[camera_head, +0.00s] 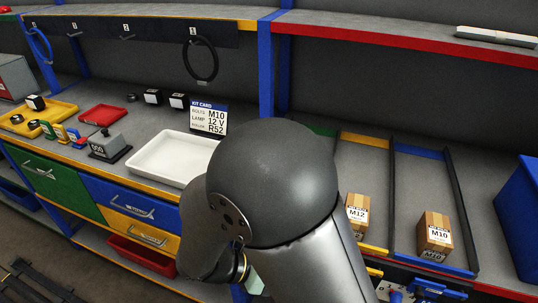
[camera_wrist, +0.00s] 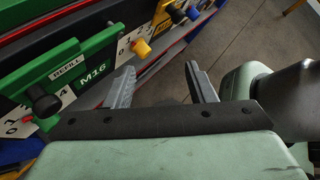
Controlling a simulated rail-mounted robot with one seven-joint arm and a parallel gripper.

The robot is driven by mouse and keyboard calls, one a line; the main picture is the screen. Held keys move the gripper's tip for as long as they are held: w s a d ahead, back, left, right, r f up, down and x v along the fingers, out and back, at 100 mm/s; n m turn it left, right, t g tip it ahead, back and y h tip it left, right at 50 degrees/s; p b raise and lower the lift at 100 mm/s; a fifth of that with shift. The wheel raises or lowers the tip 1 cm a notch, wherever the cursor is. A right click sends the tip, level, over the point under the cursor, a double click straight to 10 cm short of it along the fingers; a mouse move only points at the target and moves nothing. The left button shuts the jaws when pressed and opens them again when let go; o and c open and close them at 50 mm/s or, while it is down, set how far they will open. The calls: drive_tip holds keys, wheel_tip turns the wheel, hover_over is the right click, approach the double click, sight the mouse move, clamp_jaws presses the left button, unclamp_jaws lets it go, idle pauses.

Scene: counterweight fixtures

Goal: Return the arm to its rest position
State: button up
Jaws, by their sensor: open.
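My arm (camera_head: 275,190) stands folded in front of the workbench in the head view, its big dark joint covering the middle of the bench. A dark lower link and a small pale green part show low beside it; the gripper fingers are hidden there. In the wrist view my gripper (camera_wrist: 160,70) has its two grey fingers apart, with nothing seen between them. The floor shows beyond the fingers. A green REFILL M16 panel (camera_wrist: 75,72) with a black knob is to the left of the fingers, apart from them.
A white tray (camera_head: 138,161), a kit card (camera_head: 208,118) and a red tray (camera_head: 103,114) are on the bench left of my arm. Cardboard boxes marked M12 (camera_head: 357,212) and M10 (camera_head: 434,235) stand in lanes at right. A blue bin (camera_head: 518,215) is far right. Open floor (camera_wrist: 240,38) shows in the wrist view.

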drive_tip(key=s+d+r+m+y, duration=0.2)
drive_tip(key=d+r+m+y, duration=0.2)
drive_tip(key=m, duration=0.8)
drive_tip(key=s+d+r+m+g+y, duration=0.1)
drive_tip(key=d+r+m+y, duration=0.3)
drive_tip(key=m, duration=0.9)
drive_tip(key=s+d+y, duration=0.1)
drive_tip(key=d+y, duration=0.2)
drive_tip(key=shift+s+r, duration=0.2)
drive_tip(key=shift+s, duration=0.2)
drive_tip(key=shift+d, duration=0.1)
